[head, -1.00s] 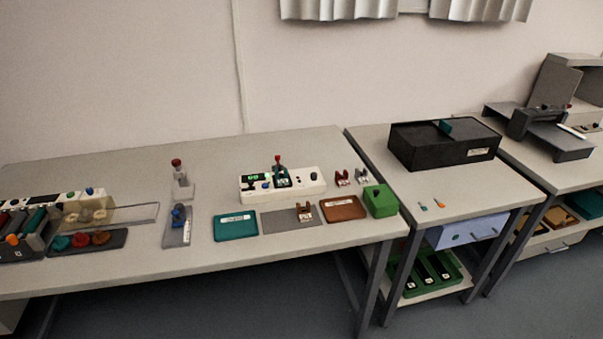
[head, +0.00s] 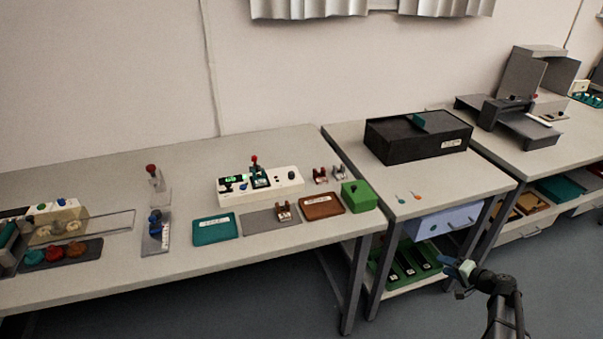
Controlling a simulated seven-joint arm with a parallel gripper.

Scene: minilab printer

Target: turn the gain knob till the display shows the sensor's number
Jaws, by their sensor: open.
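A white device box (head: 284,183) stands on the long table in the head view. It has a small green-lit display (head: 231,178) at its left end and small dark knobs, one of them at its right part (head: 291,175). A teal holder with a red-topped piece (head: 254,163) sits at its middle. The display's number and the knob labels are too small to read, so I cannot tell which knob is the gain knob. My gripper (head: 452,267) is open at the lower right, in front of the side table and well away from the device.
A teal tray (head: 214,230), a brown tray (head: 322,206) and a green box (head: 357,197) lie in front of the device. A black box (head: 417,140) sits on the side table. A blue drawer (head: 441,221) is below it. Dark floor lies clear in front.

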